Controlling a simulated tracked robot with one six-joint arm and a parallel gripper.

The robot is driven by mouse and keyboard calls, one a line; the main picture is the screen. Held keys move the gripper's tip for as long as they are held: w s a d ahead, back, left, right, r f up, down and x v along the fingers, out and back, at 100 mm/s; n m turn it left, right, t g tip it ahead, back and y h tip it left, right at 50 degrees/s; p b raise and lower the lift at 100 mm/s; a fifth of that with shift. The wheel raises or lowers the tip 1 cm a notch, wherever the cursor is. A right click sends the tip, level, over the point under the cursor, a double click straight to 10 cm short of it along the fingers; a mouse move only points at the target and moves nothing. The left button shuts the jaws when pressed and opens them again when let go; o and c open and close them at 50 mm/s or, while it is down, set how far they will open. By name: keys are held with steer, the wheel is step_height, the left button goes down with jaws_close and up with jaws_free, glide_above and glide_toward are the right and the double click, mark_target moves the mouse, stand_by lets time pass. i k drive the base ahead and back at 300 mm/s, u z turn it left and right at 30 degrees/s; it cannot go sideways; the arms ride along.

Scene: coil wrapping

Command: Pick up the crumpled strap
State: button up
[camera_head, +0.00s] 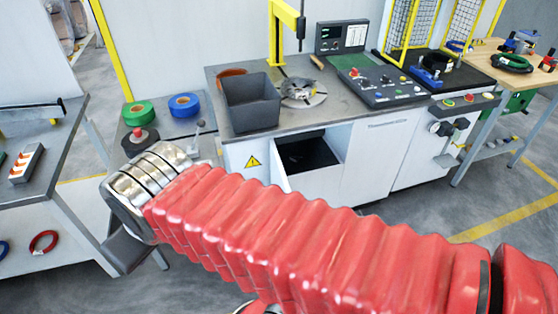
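A crumpled greyish clump (299,88), which looks like the crumpled strap, lies on a pale round disc (315,101) on the grey worktop. It is small, and its details are hard to tell. My red-sleeved arm crosses the front of the view from lower right to left, well short of the clump. It ends in a silver joint with a dark grey part hanging below it at the left. No gripper fingers show, so I see nothing held.
A dark grey bin (250,103) stands just left of the disc. A control panel (381,88) is to its right, and a yellow post (275,35) rises behind. Green (138,113) and blue (184,105) rolls sit on a lower left surface. An open dark compartment (308,153) is below the worktop.

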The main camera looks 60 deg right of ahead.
mark_target(301, 155)
steer(key=u, duration=1.4)
steer(key=k, duration=2.3)
steer(key=z, duration=0.85)
